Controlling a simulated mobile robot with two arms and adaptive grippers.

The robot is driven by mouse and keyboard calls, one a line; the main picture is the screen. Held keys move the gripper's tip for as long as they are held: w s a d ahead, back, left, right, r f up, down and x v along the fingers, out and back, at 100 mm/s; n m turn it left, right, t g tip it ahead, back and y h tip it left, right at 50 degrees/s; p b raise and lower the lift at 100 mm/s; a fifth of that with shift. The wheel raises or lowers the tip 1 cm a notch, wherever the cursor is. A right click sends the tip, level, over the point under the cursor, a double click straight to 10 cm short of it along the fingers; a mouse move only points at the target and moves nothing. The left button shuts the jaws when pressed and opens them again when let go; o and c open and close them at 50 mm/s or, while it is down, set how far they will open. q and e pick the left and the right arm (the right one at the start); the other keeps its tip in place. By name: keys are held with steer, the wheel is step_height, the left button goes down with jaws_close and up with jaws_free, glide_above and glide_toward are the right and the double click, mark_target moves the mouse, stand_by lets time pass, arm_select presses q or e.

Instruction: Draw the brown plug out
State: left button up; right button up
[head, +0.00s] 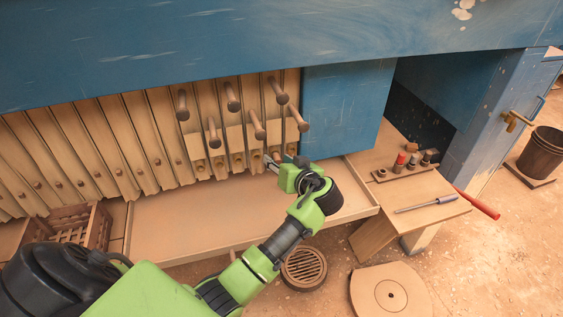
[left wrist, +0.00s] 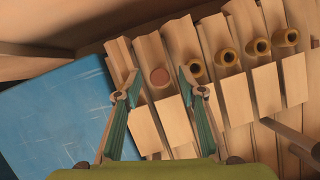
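The brown plug (left wrist: 160,77) shows in the left wrist view as a round reddish-brown end in the foot of one wooden plate. My left gripper (left wrist: 158,82) is open, with one finger on each side of the plug in the picture. I see no clear contact, and how far the fingertips are from the plug is hard to tell. In the head view my left gripper (head: 284,166) is at the lower right end of the plate row, where it largely hides the plug's place. My right gripper is not in view.
Neighbouring plates have hollow yellowish spouts (left wrist: 257,47). Long round handles (head: 233,96) jut out above. A shallow wooden tray (head: 180,219) lies below the plates. A side table (head: 428,187) at the right holds small bottles and a screwdriver. A slatted crate (head: 83,228) stands left.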

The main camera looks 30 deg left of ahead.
arm_select(q)
jaws_close()
steer(key=shift+s+d, duration=0.1)
steer(key=shift+s+d+p, duration=0.5)
steer(key=shift+s+d, duration=1.15)
steer(key=shift+d, duration=0.25)
steer(key=shift+r, duration=0.1)
step_height(320, 180, up, 7)
steer(key=p, duration=0.5)
steer(key=shift+r, duration=0.2)
